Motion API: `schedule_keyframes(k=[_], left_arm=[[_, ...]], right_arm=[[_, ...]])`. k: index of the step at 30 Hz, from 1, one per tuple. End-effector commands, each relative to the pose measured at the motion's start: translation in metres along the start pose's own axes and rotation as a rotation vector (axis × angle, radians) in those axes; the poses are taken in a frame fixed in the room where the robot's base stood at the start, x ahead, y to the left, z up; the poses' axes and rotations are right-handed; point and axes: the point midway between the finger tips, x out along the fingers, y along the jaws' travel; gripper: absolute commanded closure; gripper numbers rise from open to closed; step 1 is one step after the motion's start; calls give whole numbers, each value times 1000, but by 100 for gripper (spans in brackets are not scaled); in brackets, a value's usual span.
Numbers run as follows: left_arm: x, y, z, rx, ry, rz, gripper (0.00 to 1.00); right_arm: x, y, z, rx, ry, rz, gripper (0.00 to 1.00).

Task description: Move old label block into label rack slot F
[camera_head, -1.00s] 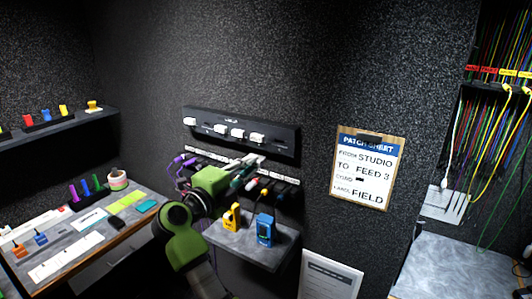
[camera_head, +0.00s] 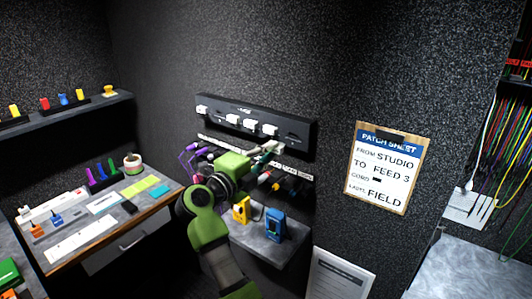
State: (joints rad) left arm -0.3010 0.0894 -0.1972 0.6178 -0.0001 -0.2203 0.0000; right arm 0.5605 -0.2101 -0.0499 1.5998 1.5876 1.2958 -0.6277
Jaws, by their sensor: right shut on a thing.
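The label rack (camera_head: 222,102) is a long black rail on the dark wall, with several white blocks standing in it and gaps between some of them. Its slot letters are too small to read, so I cannot tell which is slot F. My right gripper (camera_head: 270,149), on a green arm, is just below the right half of the rack. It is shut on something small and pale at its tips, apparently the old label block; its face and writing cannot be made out. My left gripper is not in view.
Plugs and cables hang from a white-labelled strip (camera_head: 209,142) under the rack, close around my gripper. Below, a grey shelf (camera_head: 265,241) holds a yellow device (camera_head: 242,210) and a blue device (camera_head: 275,225). A patch sheet clipboard (camera_head: 389,168) hangs to the right.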

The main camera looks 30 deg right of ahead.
Motion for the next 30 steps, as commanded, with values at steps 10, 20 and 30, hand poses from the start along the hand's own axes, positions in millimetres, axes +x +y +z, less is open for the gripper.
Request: schedule_keyframes(k=[10,20,30], left_arm=[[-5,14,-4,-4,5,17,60],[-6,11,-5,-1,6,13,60],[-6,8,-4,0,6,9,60]], right_arm=[[33,-1,0,0,0,-1,100],[45,-1,0,0,0,-1,100],[45,-1,0,1,0,-1,100]])
